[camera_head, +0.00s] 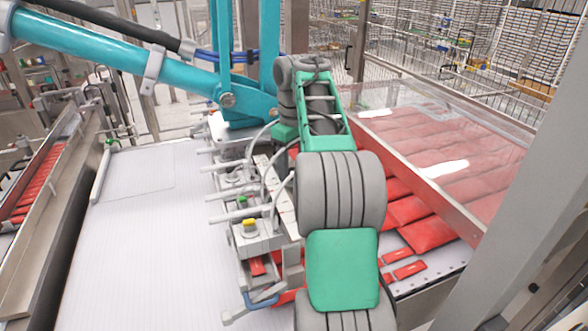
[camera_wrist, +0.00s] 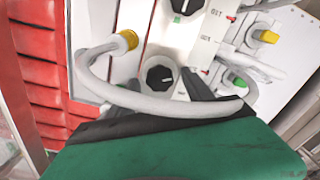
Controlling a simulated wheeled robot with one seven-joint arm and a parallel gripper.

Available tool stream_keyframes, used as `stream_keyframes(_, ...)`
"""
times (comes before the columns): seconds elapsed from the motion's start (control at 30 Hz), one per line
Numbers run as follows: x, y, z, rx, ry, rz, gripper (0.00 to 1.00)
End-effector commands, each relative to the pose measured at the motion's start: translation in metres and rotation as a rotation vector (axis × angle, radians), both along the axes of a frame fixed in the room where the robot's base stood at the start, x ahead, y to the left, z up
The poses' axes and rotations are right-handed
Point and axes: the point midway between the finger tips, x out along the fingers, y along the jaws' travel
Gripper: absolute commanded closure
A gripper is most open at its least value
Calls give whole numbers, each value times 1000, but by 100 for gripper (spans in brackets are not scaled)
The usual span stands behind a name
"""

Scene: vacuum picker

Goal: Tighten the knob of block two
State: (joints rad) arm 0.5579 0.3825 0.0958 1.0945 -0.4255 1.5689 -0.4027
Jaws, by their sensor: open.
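A second black knob (camera_wrist: 187,5) shows at the top edge. Both are on a white picker unit; I cannot tell from the small printed labels which block is two. In the head view my arm covers the gripper and the knobs.
A yellow hose fitting (camera_wrist: 127,40) lies left of the nearer knob. Yellow (camera_wrist: 268,36) and green (camera_wrist: 240,83) fittings are at right. In the head view, the teal picker frame (camera_head: 182,84) stands at left and a white conveyor (camera_head: 140,230) lies clear. Red packs (camera_head: 425,232) lie right.

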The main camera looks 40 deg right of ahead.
Motion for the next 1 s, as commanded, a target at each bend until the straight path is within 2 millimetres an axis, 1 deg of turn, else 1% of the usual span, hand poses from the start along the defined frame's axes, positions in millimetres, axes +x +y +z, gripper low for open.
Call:
stream_keyframes(0.1,0,0,1,0,0,0,41)
stream_keyframes(0.8,0,0,1,0,0,0,98)
stream_keyframes(0.83,0,0,1,0,0,0,100)
stream_keyframes(1.0,0,0,1,0,0,-3,100)
